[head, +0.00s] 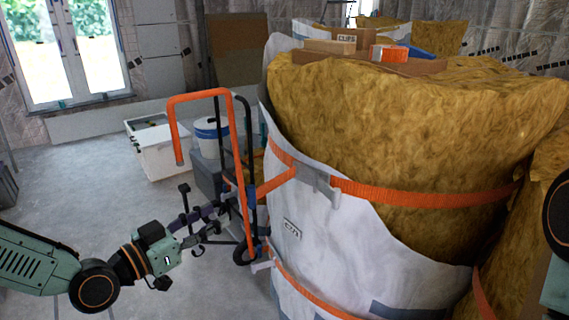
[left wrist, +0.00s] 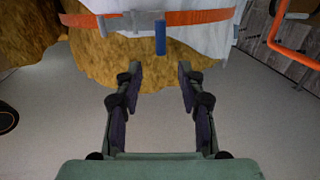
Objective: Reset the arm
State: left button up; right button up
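My left gripper (head: 208,212) is in the lower left half of the head view, in front of the orange-and-black hand truck and left of the wrapped bale. In the left wrist view its two fingers (left wrist: 160,78) stand apart with only floor and bale behind the gap, so it is open and empty. A blue upright piece (left wrist: 160,38) shows beyond the fingertips, in front of the bale's strap; I cannot tell what it belongs to. Part of my right arm shows at the right edge of the head view, but its gripper is out of view.
A large yellow insulation bale (head: 420,130) in white wrap with orange straps (head: 420,194) fills the right. The orange-framed hand truck (head: 172,130) stands beside it. A white box (head: 160,150) and a bucket (head: 210,135) stand behind.

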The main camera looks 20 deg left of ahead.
pick_arm(q)
jog(key=s+d+f+n+g+y, duration=0.15)
jog(key=s+f+n+g, duration=0.25)
jog(key=f, duration=0.4)
jog(key=s+d+f+n+g+y, duration=0.1)
jog(key=s+f+n+g+y, duration=0.25)
jog(key=f, duration=0.55)
jog(key=s+d+f+m+g+y, duration=0.1)
jog(key=s+f+g, duration=0.3)
jog(key=s, duration=0.7)
jog(key=s+d+f+g+y, duration=0.1)
jog(key=s+f+g+y, duration=0.1)
jog(key=s+f+g, duration=0.2)
jog(key=s+f, duration=0.3)
jog(key=s, duration=0.5)
jog(key=shift+d+m, duration=0.15)
jog(key=shift+m, duration=0.2)
jog(key=shift+r+g, duration=0.1)
jog(key=shift+g, duration=0.15)
